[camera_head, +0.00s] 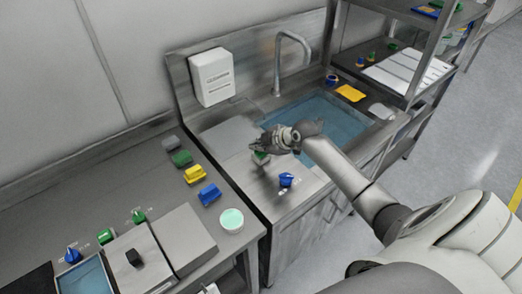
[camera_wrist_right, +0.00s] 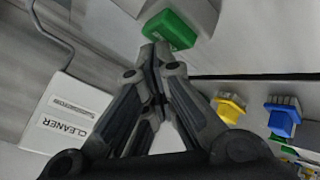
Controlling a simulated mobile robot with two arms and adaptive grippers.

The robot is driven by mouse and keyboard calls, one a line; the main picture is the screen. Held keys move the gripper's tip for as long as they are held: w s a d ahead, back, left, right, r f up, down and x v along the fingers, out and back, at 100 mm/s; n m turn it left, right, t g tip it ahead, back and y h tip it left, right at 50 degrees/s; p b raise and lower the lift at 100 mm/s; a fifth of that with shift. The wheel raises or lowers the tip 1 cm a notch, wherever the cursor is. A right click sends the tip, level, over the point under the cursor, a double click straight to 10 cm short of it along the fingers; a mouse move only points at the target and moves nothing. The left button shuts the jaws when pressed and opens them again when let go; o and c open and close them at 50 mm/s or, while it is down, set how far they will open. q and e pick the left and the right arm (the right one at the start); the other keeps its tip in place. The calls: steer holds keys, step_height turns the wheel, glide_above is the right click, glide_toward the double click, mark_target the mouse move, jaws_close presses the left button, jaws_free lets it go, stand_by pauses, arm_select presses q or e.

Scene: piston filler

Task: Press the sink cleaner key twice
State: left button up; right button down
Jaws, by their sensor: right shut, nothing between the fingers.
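A green key (camera_head: 260,158) sits on the steel top in front of the sink, partly covered by my right gripper (camera_head: 269,147) in the head view. In the right wrist view the green key (camera_wrist_right: 170,30) is just beyond the closed fingertips of the right gripper (camera_wrist_right: 156,52). I cannot tell whether the tips touch it. The right gripper is shut and empty. A white box marked CLEANER (camera_head: 212,77) hangs on the splashback left of the tap; it also shows in the right wrist view (camera_wrist_right: 68,118). My left gripper is not in view.
A blue knob (camera_head: 286,180) stands right of the green key. The sink basin (camera_head: 340,120) and curved tap (camera_head: 292,50) lie behind. On the left counter are yellow (camera_head: 195,174) and blue (camera_head: 209,194) blocks. A shelf rack (camera_head: 425,60) stands at the right.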

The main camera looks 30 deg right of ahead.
mark_target(259, 152)
steer(key=shift+f, duration=0.35)
steer(key=shift+r, duration=0.1)
stand_by(0.4)
steer(key=shift+r+p, duration=0.8)
steer(key=shift+r, duration=0.35)
steer(key=shift+r, duration=0.15)
step_height(259, 152, up, 5)
steer(key=p, duration=0.4)
stand_by(1.4)
